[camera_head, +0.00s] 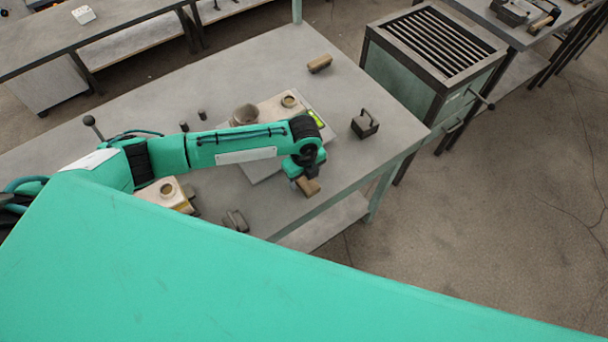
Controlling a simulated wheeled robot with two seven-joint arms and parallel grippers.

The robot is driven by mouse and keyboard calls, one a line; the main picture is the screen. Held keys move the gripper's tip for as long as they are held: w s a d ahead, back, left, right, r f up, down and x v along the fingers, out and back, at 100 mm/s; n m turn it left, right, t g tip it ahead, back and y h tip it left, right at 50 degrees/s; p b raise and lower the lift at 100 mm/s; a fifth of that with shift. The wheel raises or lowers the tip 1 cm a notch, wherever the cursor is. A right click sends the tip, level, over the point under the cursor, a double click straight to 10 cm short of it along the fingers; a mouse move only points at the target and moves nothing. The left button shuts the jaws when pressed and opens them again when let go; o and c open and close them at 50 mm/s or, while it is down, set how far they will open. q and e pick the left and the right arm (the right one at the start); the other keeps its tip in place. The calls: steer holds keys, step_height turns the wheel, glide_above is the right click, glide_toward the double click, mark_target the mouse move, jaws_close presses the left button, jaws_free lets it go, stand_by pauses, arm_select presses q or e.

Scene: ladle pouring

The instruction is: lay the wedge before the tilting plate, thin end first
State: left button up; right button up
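My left gripper (304,174) points down over the front right part of the table. A brown wooden piece, apparently the wedge (309,187), sits at its fingertips, and the gripper looks shut on it. Which end is thin cannot be told. The grey tilting plate (258,176) lies just left of the gripper, partly hidden under my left arm. It carries a pale mould block (273,108) with a round opening and a green-yellow spirit level (317,118). My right gripper is not in view.
A second wooden block (319,64) lies near the table's (240,75) far edge. A dark handled weight (365,124) stands right of the plate. Another pale mould (166,193) and a grey metal piece (236,220) are near the front. A slatted cabinet (436,45) stands beyond the right edge.

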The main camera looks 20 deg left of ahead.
mark_target(304, 179)
arm_select(q)
step_height(304, 179, up, 12)
steer(key=b, duration=0.2)
steer(key=shift+r, duration=0.2)
stand_by(0.3)
steer(key=shift+f, duration=0.1)
stand_by(0.3)
